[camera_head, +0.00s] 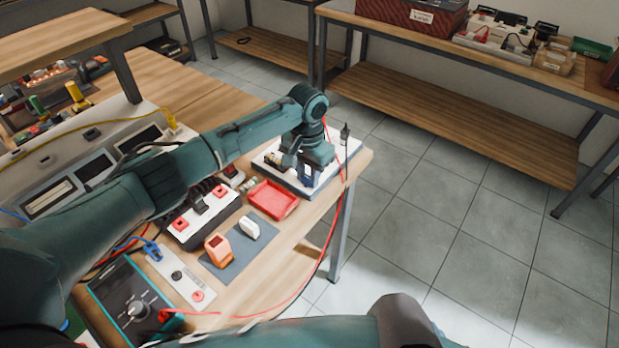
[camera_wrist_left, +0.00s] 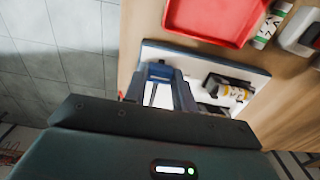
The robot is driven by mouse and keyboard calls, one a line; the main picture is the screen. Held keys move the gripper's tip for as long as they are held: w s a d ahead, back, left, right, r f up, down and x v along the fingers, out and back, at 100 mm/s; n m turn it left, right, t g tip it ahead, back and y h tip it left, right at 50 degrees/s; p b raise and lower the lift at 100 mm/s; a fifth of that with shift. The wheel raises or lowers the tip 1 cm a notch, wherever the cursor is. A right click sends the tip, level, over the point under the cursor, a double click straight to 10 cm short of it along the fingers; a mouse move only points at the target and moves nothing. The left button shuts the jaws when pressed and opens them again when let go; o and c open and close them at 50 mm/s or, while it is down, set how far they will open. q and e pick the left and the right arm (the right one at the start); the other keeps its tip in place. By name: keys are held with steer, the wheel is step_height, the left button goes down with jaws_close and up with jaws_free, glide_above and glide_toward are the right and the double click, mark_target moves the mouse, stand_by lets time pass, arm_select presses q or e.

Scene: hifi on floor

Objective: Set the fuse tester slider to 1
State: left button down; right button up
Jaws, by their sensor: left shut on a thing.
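The fuse tester (camera_head: 342,150) is a white board with a dark edge on the right end of the wooden bench. It also shows in the left wrist view (camera_wrist_left: 205,58). A black holder with a pale, yellow-marked cylinder (camera_wrist_left: 230,90) is mounted on it. My left gripper (camera_head: 307,176) reaches down over the board. In the left wrist view its blue fingers (camera_wrist_left: 163,78) are at the board, beside the holder. It is shut on what seems to be the slider, which the fingers mostly hide. The slider's setting and scale marks cannot be read. My right gripper is not seen.
A red tray (camera_head: 273,199) lies close in front of the board. An orange device (camera_head: 218,249) and a white one (camera_head: 249,228) stand on a grey mat. A red cable (camera_head: 331,235) hangs along the bench's right edge. The floor to the right is clear.

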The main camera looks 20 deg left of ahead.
mark_target(307, 179)
arm_select(q)
steer(key=shift+s, duration=0.1)
steer(key=c, duration=1.1)
jaws_free()
step_height(307, 179, up, 13)
steer(key=shift+r, duration=0.1)
steer(key=shift+s, duration=0.1)
